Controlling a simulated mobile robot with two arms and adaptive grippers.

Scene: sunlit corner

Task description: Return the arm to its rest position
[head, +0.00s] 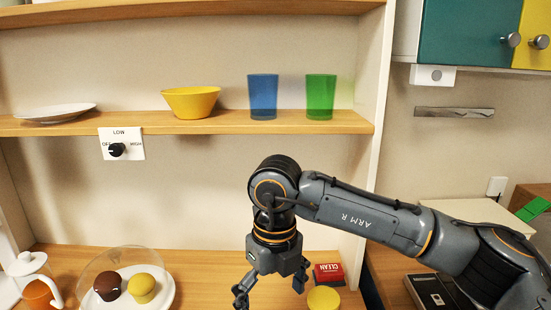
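My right arm, marked "ARM R", comes in from the right in the head view and bends down at the wrist. My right gripper (270,292) points down over the lower counter (210,265), in front of the back panel. Its two fingers are spread apart, and I see nothing between them. The fingertips are close to the bottom edge of the view. My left gripper is not in view.
The shelf (225,123) above holds a white plate (57,113), yellow bowl (190,102), blue cup (263,97) and green cup (321,97). A red box (329,273) and yellow round item (323,299) sit right of the gripper. Domed muffins (141,288) and a glass pot (37,294) stand left.

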